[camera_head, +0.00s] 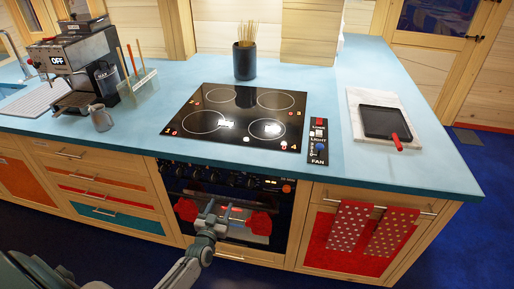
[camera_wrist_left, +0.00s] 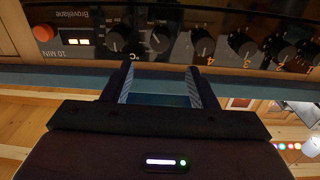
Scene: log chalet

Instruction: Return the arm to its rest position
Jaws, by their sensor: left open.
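My left gripper (camera_head: 216,209) is in front of the oven (camera_head: 181,187), below the counter edge, in the head view. In the left wrist view my left gripper (camera_wrist_left: 160,78) has its two fingers apart with nothing between them. The oven's knob panel (camera_wrist_left: 190,38) fills the top of that view, just beyond the fingertips. I cannot tell whether the fingers touch the panel. My right gripper does not show.
The blue counter (camera_head: 435,130) holds a black cooktop (camera_head: 235,115), a fan control panel (camera_head: 318,142), a black pan (camera_head: 383,122) with a red handle, and a coffee machine (camera_head: 85,62). Polka-dot towels (camera_head: 350,222) hang on the right cabinet. Blue floor lies at the right.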

